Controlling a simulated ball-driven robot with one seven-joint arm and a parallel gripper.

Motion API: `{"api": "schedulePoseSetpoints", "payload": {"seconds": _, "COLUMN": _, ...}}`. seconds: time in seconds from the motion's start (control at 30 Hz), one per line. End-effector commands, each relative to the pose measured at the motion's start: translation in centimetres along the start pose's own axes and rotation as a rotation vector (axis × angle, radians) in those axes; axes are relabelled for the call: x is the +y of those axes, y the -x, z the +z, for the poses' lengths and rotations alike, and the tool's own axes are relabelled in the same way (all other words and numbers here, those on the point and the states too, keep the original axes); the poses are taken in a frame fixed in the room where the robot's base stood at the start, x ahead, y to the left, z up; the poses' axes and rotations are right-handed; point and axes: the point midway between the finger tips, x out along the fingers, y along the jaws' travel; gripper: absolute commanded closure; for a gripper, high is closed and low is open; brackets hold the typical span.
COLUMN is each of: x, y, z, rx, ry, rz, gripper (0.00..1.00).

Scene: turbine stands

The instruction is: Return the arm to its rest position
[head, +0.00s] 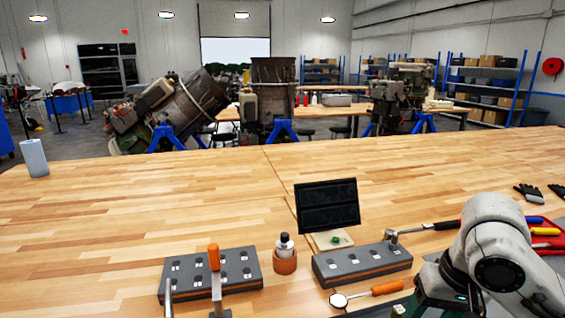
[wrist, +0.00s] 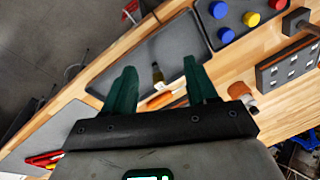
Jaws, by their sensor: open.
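My gripper (wrist: 160,78) shows in the wrist view with its two green fingers spread apart and nothing between them. Beyond the fingers is a dark grey tray (wrist: 122,72) holding a small dark-tipped, yellowish tool (wrist: 158,75). An orange handle (wrist: 165,99) shows near the fingers. In the head view my pale arm (head: 495,245) is bent low over the front right of the bench (head: 130,200). The gripper's fingertips cannot be made out there.
Two grey hole blocks (head: 240,265) (head: 345,265), an orange-based bottle (head: 285,255) and a black panel (head: 327,205) stand near my arm. An orange-handled inspection mirror (head: 372,291) lies in front. Gloves (head: 527,191) lie right. The bench's left and middle are mostly clear.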

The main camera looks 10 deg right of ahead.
Motion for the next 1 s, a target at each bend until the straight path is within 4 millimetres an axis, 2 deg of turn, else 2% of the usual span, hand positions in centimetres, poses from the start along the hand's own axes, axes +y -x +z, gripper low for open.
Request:
{"api": "schedulePoseSetpoints", "payload": {"seconds": 0.37, "x": -8.7, "y": -1.2, "z": -0.5, "rx": 0.129, "ry": 0.130, "rz": -0.262, "gripper": 0.43}}
{"api": "schedulePoseSetpoints", "payload": {"seconds": 0.5, "x": -11.6, "y": -3.0, "z": 0.4, "rx": 0.183, "ry": 0.155, "rz": -0.372, "gripper": 0.43}}
{"api": "schedulePoseSetpoints", "payload": {"seconds": 0.6, "x": -12.7, "y": -5.0, "z": 1.7, "rx": 0.206, "ry": 0.157, "rz": -0.418, "gripper": 0.43}}
{"api": "schedulePoseSetpoints", "payload": {"seconds": 0.73, "x": -12.7, "y": -8.6, "z": 4.2, "rx": 0.213, "ry": 0.149, "rz": -0.430, "gripper": 0.43}}
{"api": "schedulePoseSetpoints", "payload": {"seconds": 0.83, "x": -11.7, "y": -11.9, "z": 6.9, "rx": 0.200, "ry": 0.143, "rz": -0.404, "gripper": 0.43}}
{"api": "schedulePoseSetpoints", "payload": {"seconds": 1.0, "x": -7.9, "y": -17.6, "z": 13.1, "rx": 0.148, "ry": 0.155, "rz": -0.291, "gripper": 0.43}}
